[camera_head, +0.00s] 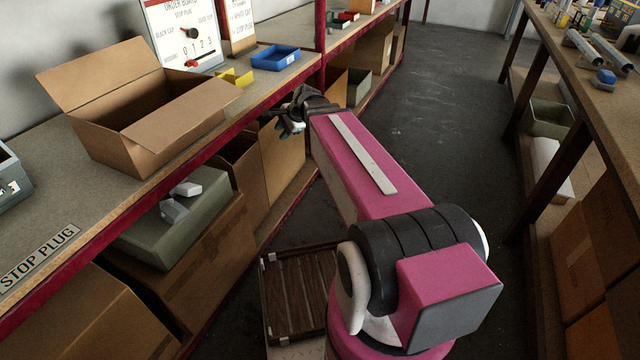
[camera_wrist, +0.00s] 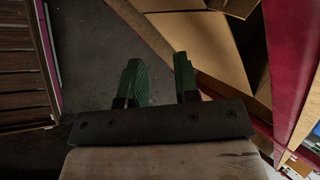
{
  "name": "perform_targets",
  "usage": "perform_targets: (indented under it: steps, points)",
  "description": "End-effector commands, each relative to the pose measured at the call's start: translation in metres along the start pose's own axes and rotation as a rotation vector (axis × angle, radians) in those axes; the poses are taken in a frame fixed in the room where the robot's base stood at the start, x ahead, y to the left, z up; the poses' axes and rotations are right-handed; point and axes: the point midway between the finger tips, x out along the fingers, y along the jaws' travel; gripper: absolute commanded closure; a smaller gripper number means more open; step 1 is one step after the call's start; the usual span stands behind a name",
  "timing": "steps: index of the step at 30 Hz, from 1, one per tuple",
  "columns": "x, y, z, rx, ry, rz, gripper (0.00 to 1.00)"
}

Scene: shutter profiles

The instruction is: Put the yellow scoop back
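A small yellow object (camera_head: 235,78), which looks like the yellow scoop, lies on the left bench between the open cardboard box and the blue tray. It is too small to make out its shape fully. My gripper (camera_head: 287,127) is beyond the bench's red front edge, to the right of and nearer than the yellow object. In the wrist view, its two green fingers (camera_wrist: 158,72) stand apart with nothing between them. The yellow object does not show in the wrist view.
The open cardboard box (camera_head: 133,102) stands on the bench, with the blue tray (camera_head: 276,57) farther back. An order board (camera_head: 183,35) stands behind. Cardboard boxes and a grey-green bin (camera_head: 172,222) fill the lower shelf. A slatted wooden pallet (camera_head: 298,292) lies on the floor. The aisle is clear.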

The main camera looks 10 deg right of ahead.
Motion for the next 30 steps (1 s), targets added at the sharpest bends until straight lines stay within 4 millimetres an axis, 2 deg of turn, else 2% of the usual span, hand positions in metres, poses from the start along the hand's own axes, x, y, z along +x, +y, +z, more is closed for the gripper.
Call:
perform_targets:
  steps: [1,6,9,12,15,18,30]
  points:
    - [0.005,0.032,-0.005,-0.119,0.025,0.067,0.71]
    - [0.018,0.12,-0.026,-0.553,0.057,0.306,0.71]
    - [0.018,0.163,-0.035,-0.772,0.034,0.437,0.71]
    - [0.017,0.194,-0.042,-0.939,-0.001,0.541,0.71]
    - [0.015,0.213,-0.046,-1.046,-0.034,0.607,0.71]
    - [0.014,0.222,-0.049,-1.098,-0.051,0.638,0.71]
    - [0.014,0.222,-0.049,-1.109,-0.055,0.643,0.71]
